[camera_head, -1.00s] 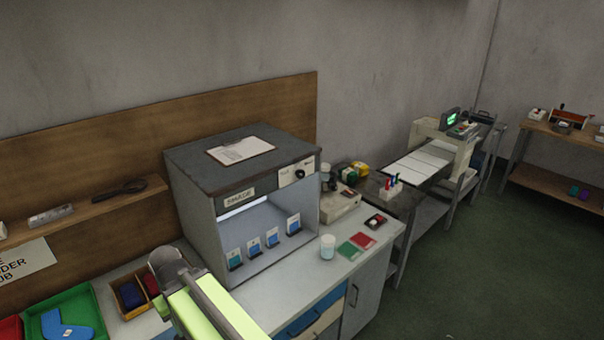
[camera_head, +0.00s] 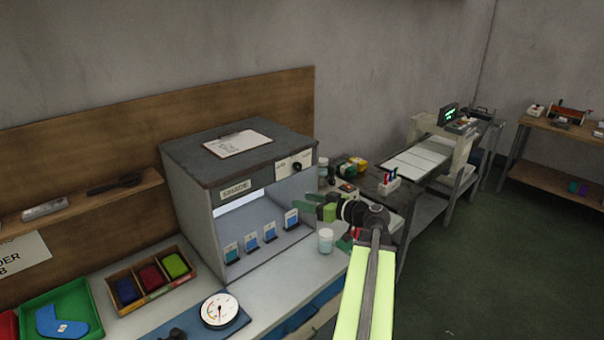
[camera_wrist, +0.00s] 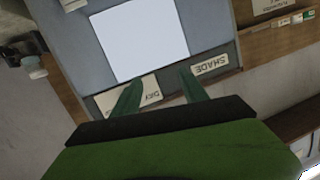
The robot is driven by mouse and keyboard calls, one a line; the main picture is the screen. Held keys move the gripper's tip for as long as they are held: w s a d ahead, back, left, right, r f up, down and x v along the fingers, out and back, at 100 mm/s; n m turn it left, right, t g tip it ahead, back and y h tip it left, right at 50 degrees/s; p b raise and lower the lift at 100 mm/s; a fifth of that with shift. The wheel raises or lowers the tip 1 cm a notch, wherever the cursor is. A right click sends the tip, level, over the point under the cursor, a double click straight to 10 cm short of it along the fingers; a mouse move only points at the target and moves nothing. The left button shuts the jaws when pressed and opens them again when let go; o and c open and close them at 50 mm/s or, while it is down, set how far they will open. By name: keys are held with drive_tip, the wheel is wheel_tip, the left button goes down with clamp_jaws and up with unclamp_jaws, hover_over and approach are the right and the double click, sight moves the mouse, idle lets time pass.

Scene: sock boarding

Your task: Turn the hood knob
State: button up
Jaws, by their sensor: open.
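The hood is a grey box (camera_head: 190,178) with a SHADE label (camera_head: 236,189), standing on the bench. Its black knob (camera_head: 297,167) sits on a white plate at the upper right of the front. My gripper (camera_head: 308,200) is open and empty, in front of the hood's right side and below the knob in the picture. In the wrist view my two green fingers (camera_wrist: 160,92) stand apart before the hood's upper front edge. The SHADE label (camera_wrist: 210,65) appears upside down there, with a DAY-marked white plate (camera_wrist: 147,95) partly behind the fingers. I cannot make out the knob there.
A clipboard (camera_head: 238,143) lies on the hood. Several blue sample cards (camera_head: 270,232) stand inside it. A cup (camera_head: 326,240) stands near my arm. A dial gauge (camera_head: 219,310) and a wooden tray of coloured blocks (camera_head: 187,284) are on the bench at left.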

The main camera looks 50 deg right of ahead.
sight(299, 167)
drive_tip(key=s+d+r+t+h, duration=0.2)
drive_tip(key=s+d+r+h, duration=0.15)
drive_tip(key=s+d, duration=0.4)
drive_tip(key=shift+m, duration=0.4)
drive_tip(key=w, duration=0.6)
drive_tip(key=w+d, duration=0.1)
drive_tip(key=w, duration=1.1)
drive_tip(key=shift+d+r, duration=0.2)
drive_tip(key=shift+d, duration=0.15)
